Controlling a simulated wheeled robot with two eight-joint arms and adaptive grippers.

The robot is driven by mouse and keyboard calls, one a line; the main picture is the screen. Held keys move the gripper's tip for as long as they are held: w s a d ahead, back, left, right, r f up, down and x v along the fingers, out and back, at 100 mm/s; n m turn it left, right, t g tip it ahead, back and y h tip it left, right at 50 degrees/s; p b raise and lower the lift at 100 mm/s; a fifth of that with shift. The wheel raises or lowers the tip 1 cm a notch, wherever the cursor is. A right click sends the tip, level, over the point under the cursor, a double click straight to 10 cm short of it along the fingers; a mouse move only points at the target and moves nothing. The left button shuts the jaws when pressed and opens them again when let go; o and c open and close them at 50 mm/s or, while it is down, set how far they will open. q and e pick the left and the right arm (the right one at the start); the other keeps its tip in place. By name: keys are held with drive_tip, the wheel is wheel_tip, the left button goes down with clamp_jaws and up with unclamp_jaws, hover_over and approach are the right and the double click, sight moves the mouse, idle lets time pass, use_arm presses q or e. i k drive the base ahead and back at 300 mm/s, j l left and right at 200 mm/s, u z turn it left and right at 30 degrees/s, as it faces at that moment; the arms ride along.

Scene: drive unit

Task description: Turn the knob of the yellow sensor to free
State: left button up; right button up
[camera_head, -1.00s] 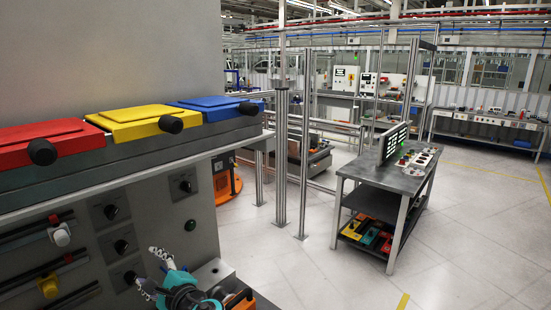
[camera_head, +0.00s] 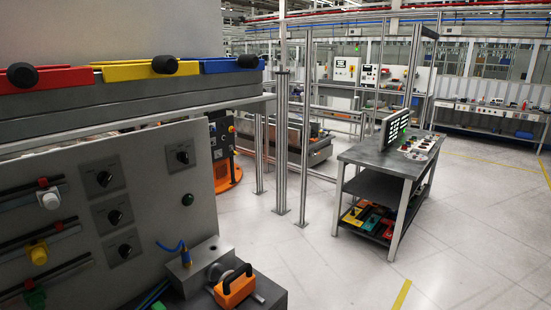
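A yellow sensor-like block (camera_head: 37,252) with a pale knob sits on a dark rail on the grey panel (camera_head: 150,200) at the lower left. It is small, and I cannot tell its knob's setting. A white block (camera_head: 50,200) sits on the rail above, and a green block (camera_head: 35,297) on the rail below. Neither of my grippers shows in the head view.
Black rotary knobs (camera_head: 105,179) are on the panel. Red, yellow (camera_head: 138,70) and blue lids lie on the ledge above. An orange-handled part (camera_head: 235,286) stands at bottom centre. A cart (camera_head: 385,160) stands at right on open floor.

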sight(115, 216)
drive_tip(key=u, duration=1.65)
